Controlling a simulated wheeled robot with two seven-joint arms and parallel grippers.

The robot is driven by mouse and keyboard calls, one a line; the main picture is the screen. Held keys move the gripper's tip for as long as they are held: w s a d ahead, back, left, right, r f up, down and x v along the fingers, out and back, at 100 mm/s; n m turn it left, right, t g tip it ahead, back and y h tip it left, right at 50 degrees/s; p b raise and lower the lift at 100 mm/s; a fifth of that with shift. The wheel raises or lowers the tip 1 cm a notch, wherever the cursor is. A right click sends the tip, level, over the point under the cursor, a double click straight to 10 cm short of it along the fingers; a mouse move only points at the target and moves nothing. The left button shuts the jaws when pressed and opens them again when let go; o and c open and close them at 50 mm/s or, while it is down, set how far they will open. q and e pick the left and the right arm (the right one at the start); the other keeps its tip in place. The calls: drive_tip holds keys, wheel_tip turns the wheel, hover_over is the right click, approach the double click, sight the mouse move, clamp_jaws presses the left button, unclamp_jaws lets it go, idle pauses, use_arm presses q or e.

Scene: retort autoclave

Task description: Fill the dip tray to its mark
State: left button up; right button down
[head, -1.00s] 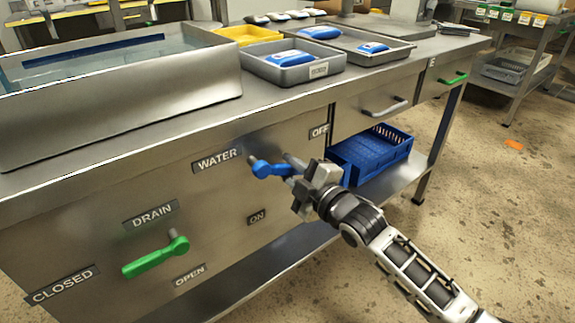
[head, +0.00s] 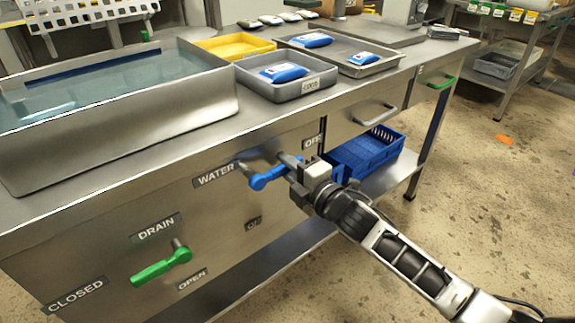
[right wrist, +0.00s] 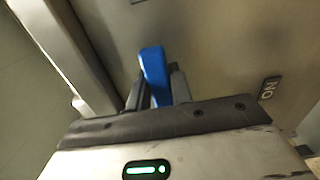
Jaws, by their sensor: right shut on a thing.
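The dip tray (head: 120,135) is the large steel basin at the left of the bench in the head view. It holds clear water (head: 130,80), and a dark blue band (head: 95,62) runs along its far inner wall. The blue WATER lever (head: 264,180) is on the bench front, slanting up to the right towards the OFF label. My right gripper (head: 293,172) is shut on its outer end. The blue lever also shows between the fingers in the right wrist view (right wrist: 153,72). My left gripper is not in view.
The green DRAIN lever (head: 162,268) points left towards the CLOSED label (head: 75,296). The ON label (head: 253,223) is below the WATER lever. A blue crate (head: 365,155) stands on the lower shelf behind my right gripper. Grey trays with blue packs (head: 283,72) stand on the bench.

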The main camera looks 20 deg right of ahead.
drive_tip(key=shift+r, duration=0.1)
drive_tip(key=c, duration=1.2)
unclamp_jaws()
drive_tip(key=shift+c, duration=0.2)
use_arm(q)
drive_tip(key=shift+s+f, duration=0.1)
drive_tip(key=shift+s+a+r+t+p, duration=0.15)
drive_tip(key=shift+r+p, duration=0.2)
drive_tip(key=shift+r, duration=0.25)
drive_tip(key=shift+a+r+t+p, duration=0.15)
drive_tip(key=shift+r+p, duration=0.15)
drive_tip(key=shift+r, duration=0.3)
use_arm(e)
drive_tip(key=v, duration=1.6)
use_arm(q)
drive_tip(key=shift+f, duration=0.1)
